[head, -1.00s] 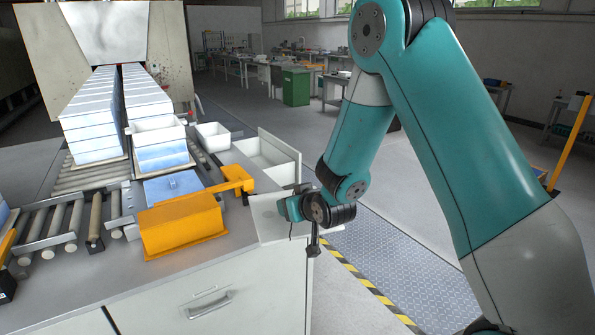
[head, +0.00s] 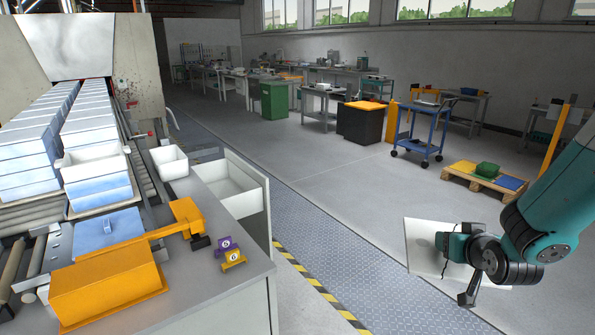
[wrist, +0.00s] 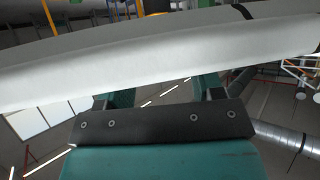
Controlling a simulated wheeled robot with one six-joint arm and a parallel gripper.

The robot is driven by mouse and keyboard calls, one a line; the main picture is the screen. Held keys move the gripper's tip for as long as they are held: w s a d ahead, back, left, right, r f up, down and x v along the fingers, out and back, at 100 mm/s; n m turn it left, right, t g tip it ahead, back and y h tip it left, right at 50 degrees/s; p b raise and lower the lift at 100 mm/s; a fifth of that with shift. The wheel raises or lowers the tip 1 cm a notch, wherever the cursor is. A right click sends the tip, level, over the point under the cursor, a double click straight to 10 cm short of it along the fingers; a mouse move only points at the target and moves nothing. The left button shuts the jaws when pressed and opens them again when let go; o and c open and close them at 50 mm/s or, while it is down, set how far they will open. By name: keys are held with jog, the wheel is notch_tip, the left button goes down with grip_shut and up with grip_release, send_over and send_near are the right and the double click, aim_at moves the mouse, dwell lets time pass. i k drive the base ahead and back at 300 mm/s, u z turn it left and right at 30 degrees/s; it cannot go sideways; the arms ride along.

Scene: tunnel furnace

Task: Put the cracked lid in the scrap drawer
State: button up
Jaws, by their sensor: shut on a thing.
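My gripper (head: 450,247) is shut on a flat white lid (head: 421,244) and holds it tilted in the air, over the floor to the right of the bench. The lid also crosses the wrist view as a broad pale slab (wrist: 150,62). A thin dark line shows on it near the jaws, but I cannot tell if it is the crack. An open pale drawer (head: 258,222) sticks out from the right side of the bench, apart from the lid and to its left. I see only part of its inside.
An orange fixture (head: 105,283), a blue lid (head: 107,228) and two number tags (head: 230,250) are on or beside the grey bench (head: 215,285). White boxes (head: 95,155) stand on the rollers. A blue cart (head: 420,130) and a pallet (head: 485,182) stand behind. The floor between is clear.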

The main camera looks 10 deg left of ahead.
aim_at(219, 195)
jog(key=u, duration=0.05)
jog(key=i, duration=7.7)
jog(key=u, duration=4.9)
jog(key=i, duration=0.9)
